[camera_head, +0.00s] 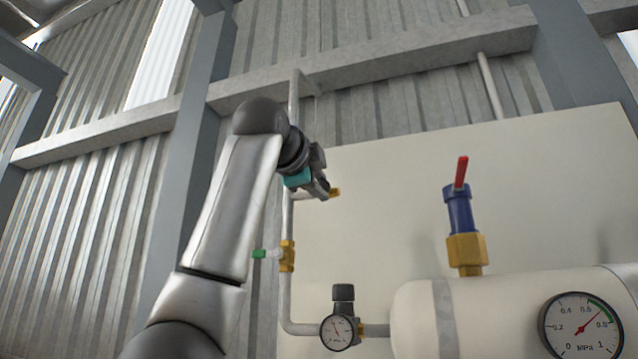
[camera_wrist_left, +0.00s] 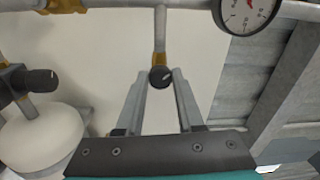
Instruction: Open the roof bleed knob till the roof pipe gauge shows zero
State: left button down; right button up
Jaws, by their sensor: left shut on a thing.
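My left arm comes in from the left in the head view, and its gripper (camera_head: 328,190) is up by the wall pipe, with a brass fitting (camera_head: 335,193) showing just beyond it. In the left wrist view a black knob (camera_wrist_left: 160,77) with a pale mark sits on a brass stem. My left gripper (camera_wrist_left: 160,84) is shut on this knob, one finger on each side. A round white pipe gauge (camera_wrist_left: 246,12) is cut by the top edge, and its reading is too small to tell. My arm may hide that gauge in the head view. My right gripper is not in view.
A green-handled brass valve (camera_head: 287,255) sits lower on the pipe. A regulator with a small gauge (camera_head: 336,331) leads to the white tank (camera_head: 415,318). The tank carries a red-levered blue valve (camera_head: 460,210) and a large gauge (camera_head: 581,327).

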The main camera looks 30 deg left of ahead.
pick_arm(q)
jog(key=shift+m, duration=4.1)
jog(key=c, duration=0.5)
grip_release()
